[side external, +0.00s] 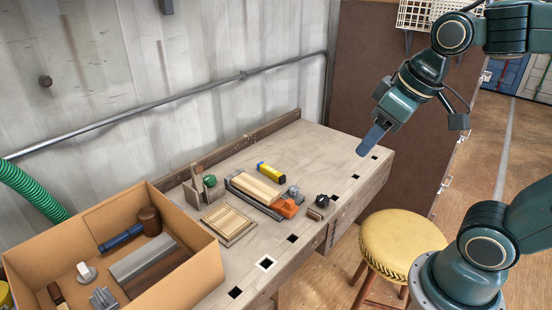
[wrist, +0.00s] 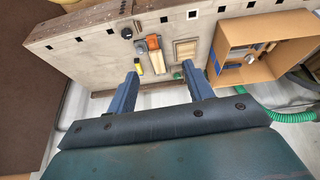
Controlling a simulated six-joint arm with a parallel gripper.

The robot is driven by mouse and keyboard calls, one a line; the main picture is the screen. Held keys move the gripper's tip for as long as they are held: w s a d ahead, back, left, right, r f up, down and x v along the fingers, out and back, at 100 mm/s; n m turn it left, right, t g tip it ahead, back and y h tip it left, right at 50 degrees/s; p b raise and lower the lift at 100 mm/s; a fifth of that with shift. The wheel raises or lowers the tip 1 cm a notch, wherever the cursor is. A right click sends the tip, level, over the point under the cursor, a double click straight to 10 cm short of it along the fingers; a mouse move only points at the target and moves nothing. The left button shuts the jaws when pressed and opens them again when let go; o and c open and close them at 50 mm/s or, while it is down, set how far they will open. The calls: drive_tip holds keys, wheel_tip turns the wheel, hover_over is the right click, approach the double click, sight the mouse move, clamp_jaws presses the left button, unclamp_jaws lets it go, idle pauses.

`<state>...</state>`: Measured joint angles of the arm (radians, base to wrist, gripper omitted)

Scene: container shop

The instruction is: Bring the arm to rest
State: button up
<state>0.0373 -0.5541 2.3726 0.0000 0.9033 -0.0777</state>
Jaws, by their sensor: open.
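My gripper (side external: 371,140) hangs in the air above the right end of the workbench (side external: 340,150) in the side external view, pointing down and to the left. In the wrist view my gripper (wrist: 162,68) shows two blue-grey fingers spread apart with nothing held between them. The bench and its tools lie well beyond the fingertips. In the side external view the fingers overlap each other, so the gap hardly shows there.
A cardboard box (side external: 209,236) of tools stands at the bench's left. A yellow stool (side external: 400,240) stands in front. The air around my gripper is clear.

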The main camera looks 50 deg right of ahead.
drive_tip(key=shift+t, duration=0.4)
drive_tip(key=s, duration=0.3)
drive_tip(key=s+f, duration=0.1)
drive_tip(key=shift+s+a+f, duration=0.1)
drive_tip(key=shift+s+a, duration=0.2)
drive_tip(key=shift+a, duration=0.1)
